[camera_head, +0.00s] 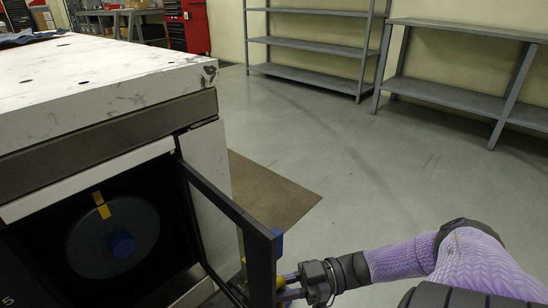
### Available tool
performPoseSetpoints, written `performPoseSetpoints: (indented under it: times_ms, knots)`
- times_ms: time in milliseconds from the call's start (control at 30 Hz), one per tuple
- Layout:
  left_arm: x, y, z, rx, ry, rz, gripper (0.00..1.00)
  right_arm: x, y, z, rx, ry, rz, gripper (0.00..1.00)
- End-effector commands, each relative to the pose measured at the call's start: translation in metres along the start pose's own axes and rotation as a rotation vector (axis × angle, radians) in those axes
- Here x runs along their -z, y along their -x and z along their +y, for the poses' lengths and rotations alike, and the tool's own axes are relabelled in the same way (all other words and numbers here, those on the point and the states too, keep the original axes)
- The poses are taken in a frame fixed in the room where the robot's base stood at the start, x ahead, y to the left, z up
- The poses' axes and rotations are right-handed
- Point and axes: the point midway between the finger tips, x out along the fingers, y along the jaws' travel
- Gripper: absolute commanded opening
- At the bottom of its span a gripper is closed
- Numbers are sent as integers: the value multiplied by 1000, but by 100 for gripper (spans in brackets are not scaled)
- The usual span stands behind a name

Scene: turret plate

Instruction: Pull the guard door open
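The guard door (232,208) is a dark-framed panel. It stands swung out from the front of the white machine, at an angle to the opening. A blue piece (278,243) shows at the top of its free edge. My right gripper (284,287), with yellow fingers, is at that free edge, low in the picture. The door frame partly covers the fingertips, so I cannot tell whether they are closed on a handle. Inside the opening is a dark round turret plate (86,243) with yellow marks (101,205) and a blue block (122,244). My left gripper is not in view.
The machine's worn white top (95,80) fills the upper left. A brown mat (270,190) lies on the floor behind the door. Grey shelves (320,45) and a grey bench (450,92) stand at the back. The floor between is clear.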

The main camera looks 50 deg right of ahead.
Motion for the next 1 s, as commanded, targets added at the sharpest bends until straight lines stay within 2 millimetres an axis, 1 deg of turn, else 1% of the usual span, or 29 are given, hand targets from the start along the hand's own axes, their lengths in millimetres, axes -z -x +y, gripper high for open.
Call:
performPoseSetpoints:
  times_ms: [300,667,700,833,1000]
  knots:
    - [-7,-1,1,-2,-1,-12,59,0,5,4,-15,-1,-2,0]
    - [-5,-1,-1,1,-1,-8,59,0,5,4,-17,1,0,0]
    - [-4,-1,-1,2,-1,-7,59,0,5,4,-17,1,0,32]
    - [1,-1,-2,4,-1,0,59,0,5,4,-16,1,0,60]
    - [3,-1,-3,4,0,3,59,0,5,4,-15,1,0,60]
